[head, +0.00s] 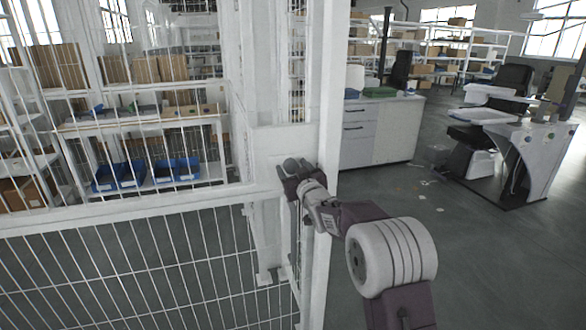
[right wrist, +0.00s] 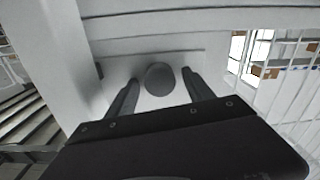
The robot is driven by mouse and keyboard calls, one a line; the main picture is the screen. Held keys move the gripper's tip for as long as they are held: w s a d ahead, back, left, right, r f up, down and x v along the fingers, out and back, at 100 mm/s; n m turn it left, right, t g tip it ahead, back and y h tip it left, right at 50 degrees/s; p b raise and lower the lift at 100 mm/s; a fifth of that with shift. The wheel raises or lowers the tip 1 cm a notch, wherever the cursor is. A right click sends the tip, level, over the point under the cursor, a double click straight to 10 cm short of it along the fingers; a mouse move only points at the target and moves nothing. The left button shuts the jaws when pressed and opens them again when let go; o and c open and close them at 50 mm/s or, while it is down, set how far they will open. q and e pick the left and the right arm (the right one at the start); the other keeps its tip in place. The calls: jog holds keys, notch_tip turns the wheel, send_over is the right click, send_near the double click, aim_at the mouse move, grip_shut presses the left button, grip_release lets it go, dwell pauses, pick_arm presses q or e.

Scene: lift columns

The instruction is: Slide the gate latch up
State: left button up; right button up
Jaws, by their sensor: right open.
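The gate latch shows as a round grey knob (head: 291,164) on a white plate (head: 270,143) of the gate frame in the head view. In the right wrist view the knob (right wrist: 160,79) sits between the two fingers of my right gripper (right wrist: 160,84), with a visible gap on each side. My right gripper (head: 293,179) is open at the knob in the head view. Its fingers are dark, and its body hides the lower part of the plate. The white gate (head: 120,210) has thin vertical bars. My left gripper is not in view.
A white post (head: 325,120) stands just right of the latch, close to my right arm. Behind the bars are shelves with blue bins (head: 176,171) and cardboard boxes. A white cabinet (head: 375,130) and a workstation (head: 535,155) stand at the right, with open floor between.

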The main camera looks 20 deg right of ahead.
aim_at(289, 152)
jog(key=shift+c, duration=0.3)
grip_shut()
notch_tip(289, 152, up, 4)
jog(key=shift+f+p, duration=0.15)
jog(key=shift+p, duration=1)
jog(key=shift+o, duration=0.3)
grip_release()
jog(key=shift+f, duration=0.1)
